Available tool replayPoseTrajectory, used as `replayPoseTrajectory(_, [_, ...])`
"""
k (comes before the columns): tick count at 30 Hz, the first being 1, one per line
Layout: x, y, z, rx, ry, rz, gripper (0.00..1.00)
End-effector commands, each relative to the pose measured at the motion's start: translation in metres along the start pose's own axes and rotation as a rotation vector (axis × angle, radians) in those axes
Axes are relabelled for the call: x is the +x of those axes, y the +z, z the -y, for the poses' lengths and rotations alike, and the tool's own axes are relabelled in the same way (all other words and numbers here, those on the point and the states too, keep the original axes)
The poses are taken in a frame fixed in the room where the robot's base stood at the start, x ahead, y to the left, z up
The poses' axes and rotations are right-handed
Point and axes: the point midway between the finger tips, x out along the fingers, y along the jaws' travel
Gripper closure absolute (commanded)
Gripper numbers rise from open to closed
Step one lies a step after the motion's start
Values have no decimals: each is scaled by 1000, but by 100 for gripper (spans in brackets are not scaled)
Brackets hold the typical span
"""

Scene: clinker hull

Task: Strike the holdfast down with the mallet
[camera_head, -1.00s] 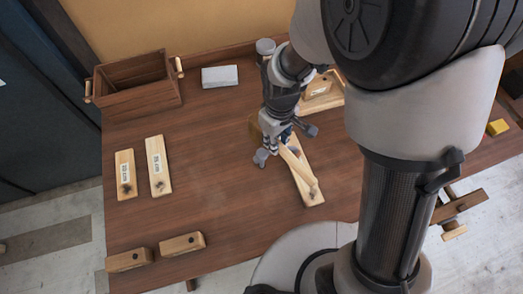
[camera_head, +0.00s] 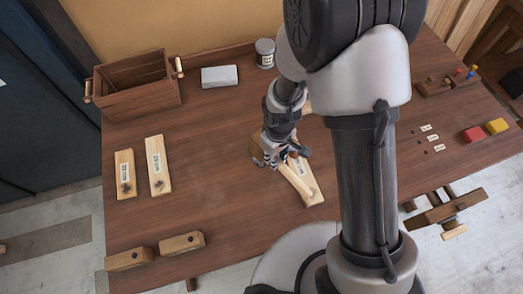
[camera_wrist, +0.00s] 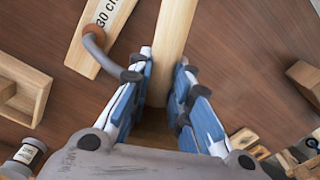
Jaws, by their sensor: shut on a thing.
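My gripper (camera_wrist: 160,85) is shut on the pale wooden handle of the mallet (camera_wrist: 174,38). In the head view my gripper (camera_head: 283,155) is over the middle of the bench, and the mallet handle (camera_head: 294,182) slants toward the front right. Part of the mallet's wooden head shows beside the fingers; the rest is hidden. The holdfast (camera_wrist: 98,52), a grey curved bar with a brown end, is left of the fingers in the wrist view, over a pale plank (camera_wrist: 82,60) marked "30 cm". Whether its end presses on the plank is unclear.
The bench (camera_head: 220,190) has free room left of my gripper. Two labelled planks (camera_head: 158,170) and two wooden blocks (camera_head: 182,243) lie at left. A wooden crate (camera_head: 135,95), grey block (camera_head: 219,77) and tin (camera_head: 265,55) stand at the back. Red (camera_head: 472,134) and yellow blocks lie at right.

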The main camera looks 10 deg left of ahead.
Motion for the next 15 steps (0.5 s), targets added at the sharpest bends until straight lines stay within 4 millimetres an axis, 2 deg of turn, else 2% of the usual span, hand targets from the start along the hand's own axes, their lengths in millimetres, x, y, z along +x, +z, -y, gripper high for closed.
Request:
replayPoseTrajectory(1, [-45,-10,-4,-1,15,-34,100])
replayPoseTrajectory(3, [-88,-8,-3,0,15,-32,100])
replayPoseTrajectory(4, [-100,-7,-2,0,12,-27,100])
replayPoseTrajectory(15, [-95,-4,-1,0,5,-11,100])
